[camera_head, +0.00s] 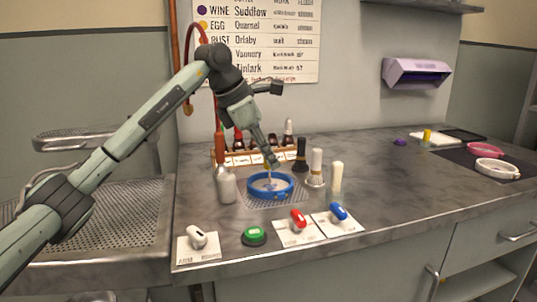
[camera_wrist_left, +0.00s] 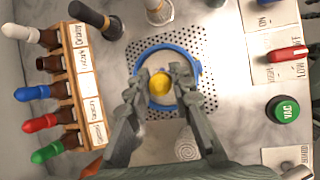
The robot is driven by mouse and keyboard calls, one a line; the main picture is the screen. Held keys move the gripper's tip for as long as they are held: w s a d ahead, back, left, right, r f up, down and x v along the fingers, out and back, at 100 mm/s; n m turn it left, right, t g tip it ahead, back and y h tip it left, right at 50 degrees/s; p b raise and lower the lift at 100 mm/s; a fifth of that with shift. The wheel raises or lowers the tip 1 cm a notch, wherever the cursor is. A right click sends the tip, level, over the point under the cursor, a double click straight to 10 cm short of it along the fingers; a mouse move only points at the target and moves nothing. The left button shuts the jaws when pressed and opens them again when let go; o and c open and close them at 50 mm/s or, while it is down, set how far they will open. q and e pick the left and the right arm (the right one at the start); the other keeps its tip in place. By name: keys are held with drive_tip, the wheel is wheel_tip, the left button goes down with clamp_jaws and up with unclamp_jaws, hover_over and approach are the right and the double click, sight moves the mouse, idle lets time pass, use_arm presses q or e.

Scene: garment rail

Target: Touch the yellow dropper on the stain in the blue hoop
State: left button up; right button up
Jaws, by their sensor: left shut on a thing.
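The blue hoop (camera_head: 250,190) lies on a perforated plate in the counter, with pale cloth inside; it also shows in the left wrist view (camera_wrist_left: 160,47). My left gripper (camera_head: 272,163) is directly above the hoop, pointing down. In the left wrist view its fingers close around the yellow dropper (camera_wrist_left: 160,85), whose round yellow top shows between them. In the head view a thin pale tip runs down from the fingers to the cloth or just above it; I cannot tell if it touches. The stain cannot be made out, and the dropper covers the hoop's middle in the wrist view. My right gripper is not in view.
A wooden rack (camera_wrist_left: 82,75) of bottles with coloured tops stands behind the hoop. A grey bottle (camera_head: 226,187) is left of it; black and white upright tools (camera_head: 316,168) are right. Green (camera_head: 254,235), red (camera_head: 298,219) and blue (camera_head: 338,210) controls sit in front.

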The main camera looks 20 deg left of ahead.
use_arm(q)
drive_tip(key=shift+f+b, duration=0.3)
drive_tip(key=shift+f, duration=0.25)
idle(0.4)
drive_tip(key=shift+f, duration=0.1)
idle(0.9)
wheel_tip(320, 180, up, 5)
drive_tip(key=p, duration=0.4)
drive_tip(key=shift+r, duration=1.05)
